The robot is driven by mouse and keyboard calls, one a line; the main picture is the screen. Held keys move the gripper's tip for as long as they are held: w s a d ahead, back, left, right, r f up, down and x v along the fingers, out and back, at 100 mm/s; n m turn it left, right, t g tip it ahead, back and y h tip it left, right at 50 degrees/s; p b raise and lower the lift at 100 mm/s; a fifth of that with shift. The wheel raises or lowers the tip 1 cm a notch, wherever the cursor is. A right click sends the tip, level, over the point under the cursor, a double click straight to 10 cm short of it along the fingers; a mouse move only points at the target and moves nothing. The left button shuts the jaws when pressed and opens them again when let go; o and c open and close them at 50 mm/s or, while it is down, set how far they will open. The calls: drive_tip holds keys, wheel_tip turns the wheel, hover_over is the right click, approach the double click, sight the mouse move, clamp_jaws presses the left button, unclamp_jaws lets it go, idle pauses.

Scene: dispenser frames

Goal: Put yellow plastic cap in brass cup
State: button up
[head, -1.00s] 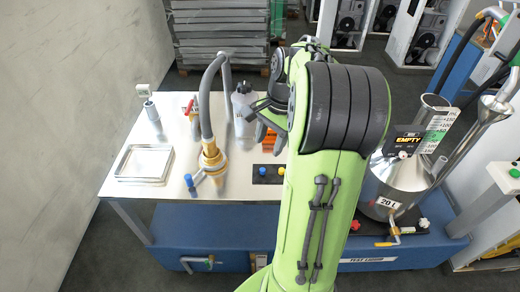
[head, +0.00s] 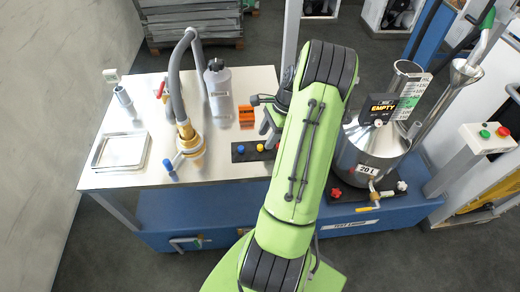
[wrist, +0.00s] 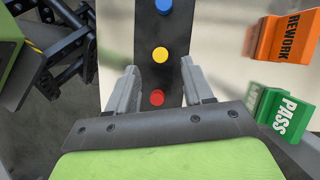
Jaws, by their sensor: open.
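The yellow plastic cap (wrist: 160,54) sits on a black strip (wrist: 146,20) between a blue cap (wrist: 164,6) and a red cap (wrist: 157,97). In the head view the yellow cap (head: 260,147) is just left of my gripper (head: 270,128), which is partly hidden by my arm. In the wrist view my gripper (wrist: 159,70) is open and empty. Its fingers flank the strip, with the red cap showing between them and the yellow cap just beyond the tips. A brass cup-like piece (head: 195,153) stands at the lower end of the grey hose; its opening is not clear.
Orange REWORK (wrist: 284,36) and green PASS (wrist: 284,113) blocks lie right of the strip in the wrist view. A grey bottle (head: 219,95), the hose (head: 174,75) and a metal tray (head: 121,151) stand on the table. A steel tank (head: 368,150) is at right.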

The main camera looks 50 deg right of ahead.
sight(262, 146)
drive_tip(key=x, duration=0.3)
drive_tip(key=shift+f, duration=0.3)
drive_tip(key=shift+r, duration=0.1)
clamp_jaws()
wheel_tip(262, 146, up, 10)
drive_tip(key=p, duration=0.2)
